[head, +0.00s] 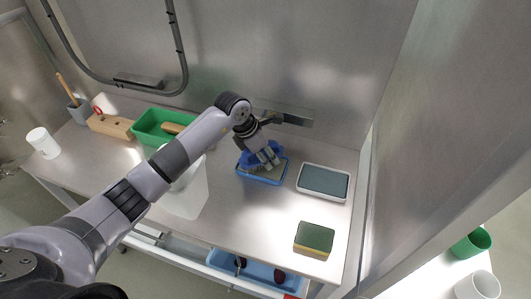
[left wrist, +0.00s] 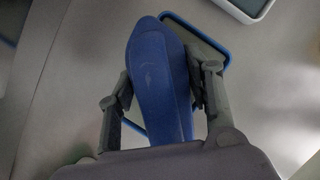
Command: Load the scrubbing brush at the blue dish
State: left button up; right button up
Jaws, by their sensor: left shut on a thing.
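The blue scrubbing brush (left wrist: 158,80) is held between the fingers of my left gripper (left wrist: 162,98), its blue back filling the middle of the left wrist view. In the head view my left gripper (head: 268,155) is over the blue dish (head: 262,180), with part of the brush (head: 252,158) showing beside the fingers. The dish rim (left wrist: 222,60) also shows behind the brush in the left wrist view. The brush's underside is hidden, so I cannot tell whether it touches the dish's contents. My right gripper is not in view.
A white tray with a grey-blue surface (head: 324,182) lies right of the dish. A green and yellow sponge (head: 314,238) lies at the front right. A white container (head: 187,190) stands left of the dish, below my arm. A green tray (head: 152,127) is farther left. A wall closes the back.

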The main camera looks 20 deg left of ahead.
pick_arm(q)
jog(key=shift+f, duration=0.15)
jog(key=shift+f+b, duration=0.35)
jog(key=shift+b, duration=0.1)
dwell(0.7)
jog(key=shift+f, duration=0.1)
dwell(0.8)
jog(key=shift+r+p, duration=0.45)
jog(key=shift+r, duration=0.5)
jog(key=shift+r+p, duration=1.45)
jog(key=shift+r, duration=1.2)
